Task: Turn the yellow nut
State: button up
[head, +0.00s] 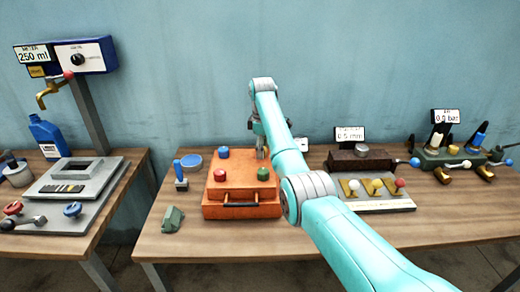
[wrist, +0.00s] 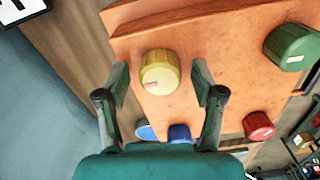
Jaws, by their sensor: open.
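The yellow nut (wrist: 160,75) is a ribbed round knob with a pale mark, on top of the orange box (head: 240,198). In the wrist view it sits between the two fingers of my open gripper (wrist: 161,82), one finger on each side with gaps. The nut shows no grip on it. In the head view my gripper (head: 261,148) points down over the box's back right corner, and the nut is hidden there. The box also carries a blue knob (head: 222,152), a red knob (head: 220,175) and a green knob (head: 263,173).
A blue-topped tool (head: 180,172), a blue dish (head: 192,162) and a green block (head: 173,219) lie left of the box. A lever fixture (head: 375,187) and a green valve unit (head: 445,158) stand to the right. The wooden table (head: 200,240) is bare in front.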

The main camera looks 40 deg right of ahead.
jog(key=c, duration=1.1)
jog(key=shift+c, duration=0.2)
jog(key=m, duration=0.5)
jog(key=shift+m, duration=0.3)
jog(key=m, duration=1.2)
jog(key=shift+m, duration=0.3)
jog(key=m, duration=0.5)
jog(key=shift+m, duration=0.3)
